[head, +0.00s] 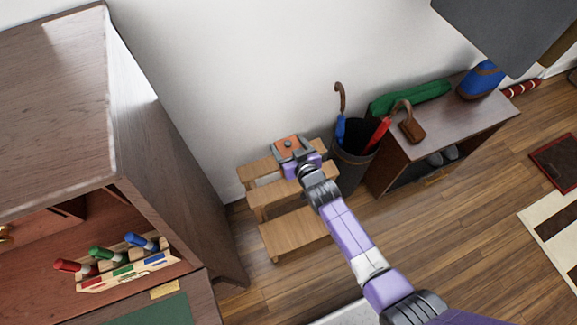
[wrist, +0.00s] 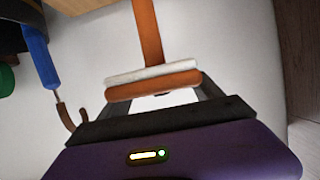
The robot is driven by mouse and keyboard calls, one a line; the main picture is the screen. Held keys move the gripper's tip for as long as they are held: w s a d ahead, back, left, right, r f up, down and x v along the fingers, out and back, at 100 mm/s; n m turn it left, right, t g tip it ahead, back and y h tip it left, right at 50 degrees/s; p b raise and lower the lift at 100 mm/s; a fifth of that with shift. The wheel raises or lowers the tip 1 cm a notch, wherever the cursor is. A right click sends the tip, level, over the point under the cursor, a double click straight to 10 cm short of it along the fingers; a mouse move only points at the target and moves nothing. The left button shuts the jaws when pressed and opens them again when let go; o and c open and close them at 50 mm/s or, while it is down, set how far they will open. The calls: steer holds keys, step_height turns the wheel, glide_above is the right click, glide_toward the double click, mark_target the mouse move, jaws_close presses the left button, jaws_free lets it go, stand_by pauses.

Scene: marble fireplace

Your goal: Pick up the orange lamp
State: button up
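The orange lamp (head: 287,143) shows as an orange patch at my gripper, over the upper part of the wooden step stool in the head view. In the wrist view the lamp (wrist: 150,32) has an orange stem and a wide orange bar with a white strip across its end. My gripper (head: 291,153) is at the lamp. In the wrist view its dark fingers (wrist: 158,95) stand wide apart, near the two ends of the orange bar. The bar hides the fingertips, so contact is unclear. The lamp's far end is out of the wrist view.
The wooden step stool (head: 290,236) stands against the white wall. Right of it are a dark bin (head: 352,172) with umbrellas and a low bench (head: 455,122). A wooden cabinet (head: 165,150) stands close on the left. The floor (head: 440,240) at the right is mostly clear.

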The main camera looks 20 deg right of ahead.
jaws_close()
steer(key=shift+r, duration=0.15)
